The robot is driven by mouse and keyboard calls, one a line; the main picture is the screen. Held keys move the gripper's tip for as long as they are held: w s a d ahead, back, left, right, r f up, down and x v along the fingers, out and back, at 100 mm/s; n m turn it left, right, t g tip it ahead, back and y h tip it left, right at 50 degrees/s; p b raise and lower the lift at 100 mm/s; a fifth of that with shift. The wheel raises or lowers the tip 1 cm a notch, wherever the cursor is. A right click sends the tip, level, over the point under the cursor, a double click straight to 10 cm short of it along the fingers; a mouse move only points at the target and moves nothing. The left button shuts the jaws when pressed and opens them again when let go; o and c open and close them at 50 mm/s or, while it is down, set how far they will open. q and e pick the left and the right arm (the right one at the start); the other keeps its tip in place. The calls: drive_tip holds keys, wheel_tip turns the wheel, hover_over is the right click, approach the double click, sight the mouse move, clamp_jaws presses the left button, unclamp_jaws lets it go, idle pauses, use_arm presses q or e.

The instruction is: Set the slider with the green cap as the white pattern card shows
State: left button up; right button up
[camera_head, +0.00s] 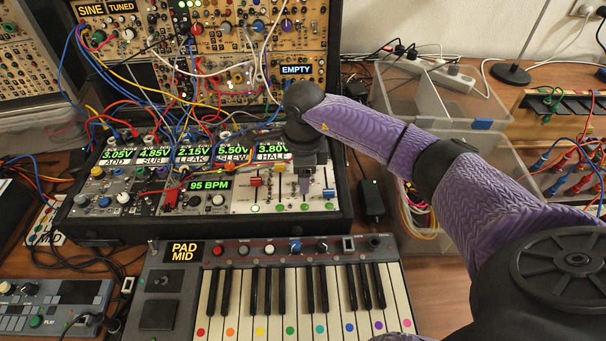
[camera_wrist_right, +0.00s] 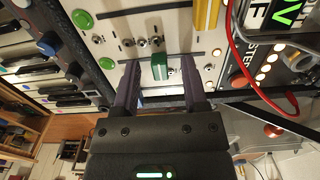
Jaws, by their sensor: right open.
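My right gripper (camera_head: 304,186) is over the white slider panel (camera_head: 242,207) at the front right of the synth case. In the right wrist view the green cap (camera_wrist_right: 160,67) stands between the two open fingers of my right gripper (camera_wrist_right: 161,64), with a gap visible on each side. I cannot tell if either finger touches it. In the head view the gripper hides the green cap. A yellow cap (camera_wrist_right: 207,14) stands on the slot beside it. A red cap (camera_head: 255,182) is farther left on the panel. I cannot make out the white pattern card. My left gripper is not in view.
A keyboard (camera_head: 301,246) marked PAD MID lies in front of the case. Loose patch cables (camera_head: 150,107) hang over the modules on the left. A clear bin (camera_head: 426,97) stands behind my right arm.

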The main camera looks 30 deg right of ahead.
clamp_jaws()
idle(1.4)
